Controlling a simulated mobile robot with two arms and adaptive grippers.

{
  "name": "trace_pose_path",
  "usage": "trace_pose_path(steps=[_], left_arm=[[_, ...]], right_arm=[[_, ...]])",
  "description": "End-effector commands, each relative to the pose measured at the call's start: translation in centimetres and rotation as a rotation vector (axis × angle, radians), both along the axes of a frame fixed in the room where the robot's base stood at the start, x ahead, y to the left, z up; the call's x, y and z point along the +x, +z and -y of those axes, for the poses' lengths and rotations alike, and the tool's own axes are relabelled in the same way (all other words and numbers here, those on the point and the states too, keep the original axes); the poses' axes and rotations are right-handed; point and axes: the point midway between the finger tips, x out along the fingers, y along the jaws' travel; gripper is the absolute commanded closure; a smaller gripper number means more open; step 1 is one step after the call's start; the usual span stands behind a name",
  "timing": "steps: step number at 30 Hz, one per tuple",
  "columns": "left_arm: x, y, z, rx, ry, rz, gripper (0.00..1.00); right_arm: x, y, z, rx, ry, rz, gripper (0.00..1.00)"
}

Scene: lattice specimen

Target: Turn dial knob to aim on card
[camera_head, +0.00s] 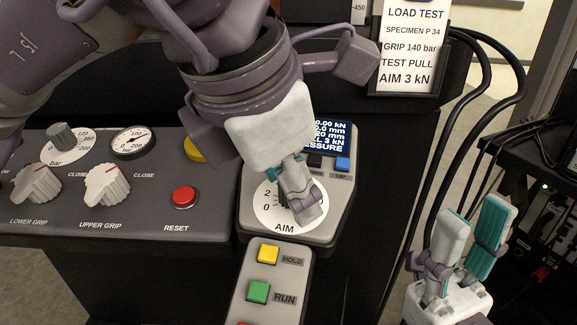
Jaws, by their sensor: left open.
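The card (410,45) hangs at the upper right and reads LOAD TEST, SPECIMEN P 34, GRIP 140 bar, TEST PULL, AIM 3 kN. The AIM dial (267,210) is a round white face on the grey panel, with 0 and 2 showing at its left. My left gripper (301,205) reaches down over the dial with its fingers open, at the knob. The fingers hide the knob and its pointer, so contact and setting cannot be seen. My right gripper (474,217) is open and empty at the lower right, well away from the dial.
A display (328,135), partly covered by my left gripper, stands above the dial, with a blue button (342,164) below it. The left panel carries grip knobs (107,186), a gauge (133,141) and a red RESET button (184,196). Yellow HOLD (268,254) and green RUN (259,291) buttons sit below the dial.

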Motion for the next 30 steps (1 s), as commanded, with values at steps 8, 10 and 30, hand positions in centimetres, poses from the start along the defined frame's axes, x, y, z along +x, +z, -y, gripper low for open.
trace_pose_path(steps=[8, 10, 30], left_arm=[[-0.9, 2.3, -0.5, -0.002, 0.001, 0.003, 0.48], [-1.4, 3.7, -0.8, -0.002, 0.001, 0.004, 0.48], [-4.4, 10.9, -2.6, 0.0, 0.0, 0.0, 0.48]], right_arm=[[0.0, 0.0, 0.0, -0.001, -0.001, 0.001, 0.6], [0.0, 0.0, 0.0, -0.001, -0.001, 0.001, 0.6], [0.0, 0.0, 0.0, 0.0, 0.0, 0.0, 0.6]])
